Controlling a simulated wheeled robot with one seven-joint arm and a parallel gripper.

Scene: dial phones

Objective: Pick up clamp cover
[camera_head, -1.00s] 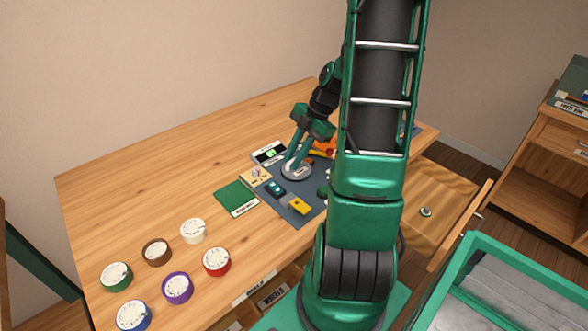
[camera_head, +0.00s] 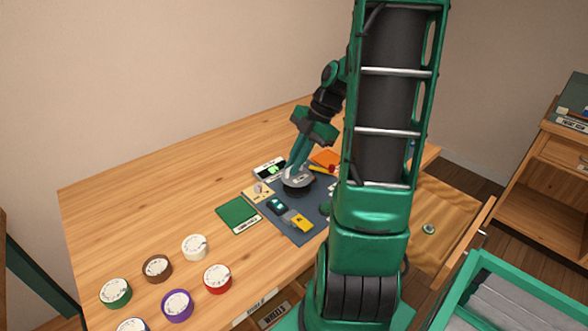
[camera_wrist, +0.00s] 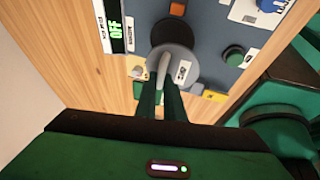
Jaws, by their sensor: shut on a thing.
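The clamp cover (camera_head: 300,181) is a grey round disc with a small label. My gripper (camera_head: 290,172) is shut on it from above and holds it tilted over a dark round base on the grey-blue mat (camera_head: 290,228). In the wrist view the cover (camera_wrist: 183,72) hangs at the tips of my gripper (camera_wrist: 162,84), shut on its raised grip. The dark round base (camera_wrist: 172,30) shows just beyond the cover, which hides part of it.
A display device (camera_head: 270,169), a dark small device (camera_head: 277,206), a yellow item (camera_head: 300,222) and a green pad (camera_head: 238,213) lie close around. Several coloured dials, including a red one (camera_head: 217,278), stand at the front left. The table's back left is clear.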

